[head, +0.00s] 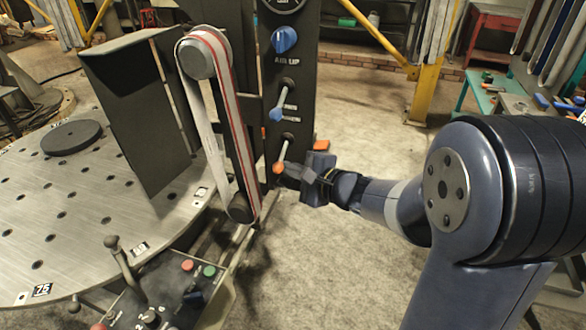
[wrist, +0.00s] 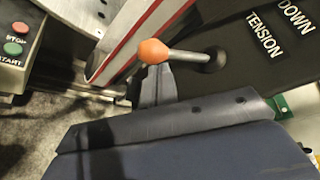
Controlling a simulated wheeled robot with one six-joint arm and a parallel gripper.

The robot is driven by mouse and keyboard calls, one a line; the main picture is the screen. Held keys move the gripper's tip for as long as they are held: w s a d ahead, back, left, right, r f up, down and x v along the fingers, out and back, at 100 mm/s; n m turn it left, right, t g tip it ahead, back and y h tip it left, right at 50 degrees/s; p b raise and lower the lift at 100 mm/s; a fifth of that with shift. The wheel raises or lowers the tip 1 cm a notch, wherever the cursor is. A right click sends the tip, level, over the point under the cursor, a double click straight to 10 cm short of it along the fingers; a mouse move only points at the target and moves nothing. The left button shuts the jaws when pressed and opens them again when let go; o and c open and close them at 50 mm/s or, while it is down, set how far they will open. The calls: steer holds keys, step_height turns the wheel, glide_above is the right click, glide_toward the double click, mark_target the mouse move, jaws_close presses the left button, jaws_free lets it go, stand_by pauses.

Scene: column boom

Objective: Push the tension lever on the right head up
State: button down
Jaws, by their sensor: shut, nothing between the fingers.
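The tension lever is a thin metal rod with an orange knob (head: 279,167), low on the dark panel of the right head. It slants downward from its pivot. In the wrist view the orange knob (wrist: 152,51) and rod are near, with the word TENSION on the panel beside them. My gripper (head: 287,172) is shut and empty, its tips right at the knob from the right. In the wrist view my shut fingers (wrist: 156,75) end just below and behind the knob, partly covered by it. I cannot tell whether they touch it.
Above on the panel are a lever with a blue knob (head: 276,114) and a blue rotary knob (head: 285,40). The red-and-white belt (head: 232,120) runs close left. A control box (head: 175,295) with red and green buttons stands at lower left. Open floor (head: 330,260) lies below my arm.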

steer(key=shift+r, duration=0.1)
steer(key=shift+s+r+p, duration=0.1)
steer(key=shift+s+p, duration=0.05)
steer(key=shift+p, duration=0.35)
steer(key=shift+r+m+g+p, duration=0.2)
steer(key=shift+m+g+p, duration=0.2)
steer(key=shift+p, duration=0.05)
steer(key=r+m+g+p, duration=0.1)
steer(key=p, duration=0.3)
steer(key=r+m+g+p, duration=0.1)
steer(key=r+m+p, duration=0.1)
steer(key=p, duration=0.2)
steer(key=s+r+m+g+p, duration=0.1)
steer(key=r+g+p, duration=0.1)
steer(key=p, duration=0.1)
steer(key=shift+a+m+p, duration=0.25)
steer(key=shift+m+p, duration=0.15)
steer(key=shift+r, duration=0.4)
steer(key=shift+d, duration=0.1)
